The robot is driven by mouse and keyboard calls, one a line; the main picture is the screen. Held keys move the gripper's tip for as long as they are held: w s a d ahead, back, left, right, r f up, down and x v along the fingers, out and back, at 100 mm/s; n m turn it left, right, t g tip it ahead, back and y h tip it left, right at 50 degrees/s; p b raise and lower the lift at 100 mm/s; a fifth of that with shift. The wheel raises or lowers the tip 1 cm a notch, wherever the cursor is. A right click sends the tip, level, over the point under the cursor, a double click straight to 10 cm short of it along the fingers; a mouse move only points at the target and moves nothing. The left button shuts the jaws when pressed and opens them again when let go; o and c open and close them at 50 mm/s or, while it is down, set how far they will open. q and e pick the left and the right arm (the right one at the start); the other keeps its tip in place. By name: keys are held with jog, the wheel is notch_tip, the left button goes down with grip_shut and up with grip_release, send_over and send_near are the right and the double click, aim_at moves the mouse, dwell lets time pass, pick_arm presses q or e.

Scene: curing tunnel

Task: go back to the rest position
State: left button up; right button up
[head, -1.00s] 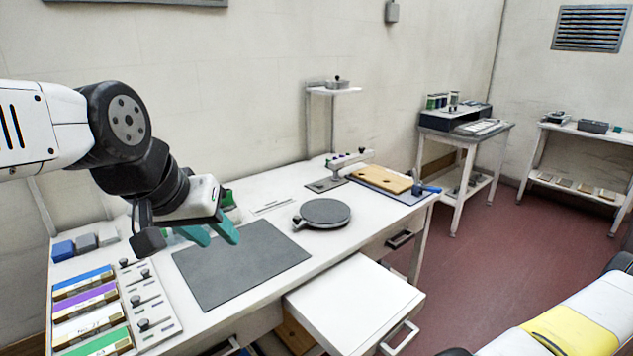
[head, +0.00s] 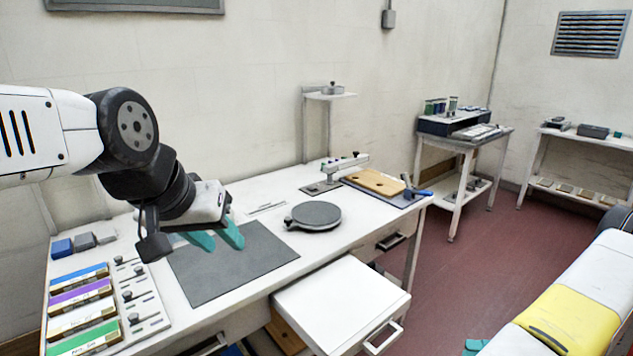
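My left gripper (head: 216,238) hangs over the left part of the white workbench (head: 270,195), above the back-left corner of a dark grey mat (head: 235,268). Its two teal fingers are apart, with nothing between them. My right arm comes in at the lower right, white with a yellow panel. A teal piece of my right gripper (head: 475,346) shows at the bottom edge. The rest of that gripper is hidden or out of the picture, so its opening cannot be made out.
Coloured labelled boxes (head: 80,298) and a knobbed panel (head: 140,300) stand at the bench's left. A round grey turntable (head: 314,214) and a wooden board (head: 376,181) lie farther right. A pulled-out white drawer (head: 340,298) juts from the front. Red floor is open at right.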

jog(key=w+a+r+n+g+h, duration=0.2)
jog(key=a+r+n+g+h, duration=0.15)
jog(key=a+r+n, duration=0.45)
jog(key=w+a+r+n+g+h, duration=0.3)
jog(key=a+r+n+h, duration=0.15)
jog(key=r+n, duration=0.65)
jog(key=s+a+r+n+t+h, duration=0.2)
jog(key=s+a+r+n+t, duration=0.1)
jog(key=r+n, duration=0.5)
jog(key=s+a+r+n+t+h, duration=0.3)
jog(key=a+r+n, duration=0.4)
jog(key=n, duration=0.3)
jog(key=shift+s+a+r+t, duration=0.35)
jog(key=shift+s+a+t, duration=0.4)
jog(key=shift+s, duration=0.2)
